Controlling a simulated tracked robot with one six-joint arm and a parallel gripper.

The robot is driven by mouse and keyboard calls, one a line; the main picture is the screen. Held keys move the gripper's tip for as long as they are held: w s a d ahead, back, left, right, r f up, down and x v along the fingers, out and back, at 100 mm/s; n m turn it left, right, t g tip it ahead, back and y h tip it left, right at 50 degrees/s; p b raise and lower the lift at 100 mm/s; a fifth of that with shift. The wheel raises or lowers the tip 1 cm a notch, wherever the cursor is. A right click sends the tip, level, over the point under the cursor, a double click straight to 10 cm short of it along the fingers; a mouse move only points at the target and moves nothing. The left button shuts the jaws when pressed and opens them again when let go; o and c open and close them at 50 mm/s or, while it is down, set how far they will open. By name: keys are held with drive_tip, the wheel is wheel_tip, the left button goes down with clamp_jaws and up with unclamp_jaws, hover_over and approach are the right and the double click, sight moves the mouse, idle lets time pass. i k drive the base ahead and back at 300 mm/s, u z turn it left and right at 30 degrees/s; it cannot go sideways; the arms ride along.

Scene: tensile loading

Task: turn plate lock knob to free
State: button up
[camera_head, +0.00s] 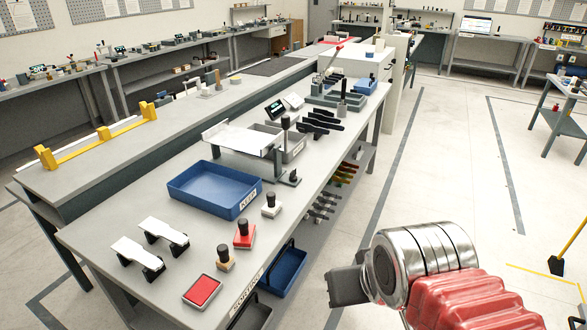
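A flat white plate (236,138) lies on a grey fixture on the near workbench, behind a blue tray. A black knob (285,122) on an upright post stands at the plate's right back corner. A small dark foot with a short knob (291,178) sits at the fixture's right front corner. I cannot tell which of these is the plate lock knob or how it is turned. My gripper (345,287) is at the lower right, in front of the bench and well apart from the fixture. Only its dark end shows, and its fingers are not clear.
The blue tray marked KEEP (214,188) is on the bench. Several stamps, a red ink pad (202,291) and two white-topped stands lie nearer. Black handled tools (322,120) lie right of the fixture. A yellow-ended rail (100,140) is behind.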

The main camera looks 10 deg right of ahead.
sight(292, 177)
drive_tip(key=z, duration=0.05)
drive_tip(key=i, duration=0.95)
drive_tip(key=u, duration=0.1)
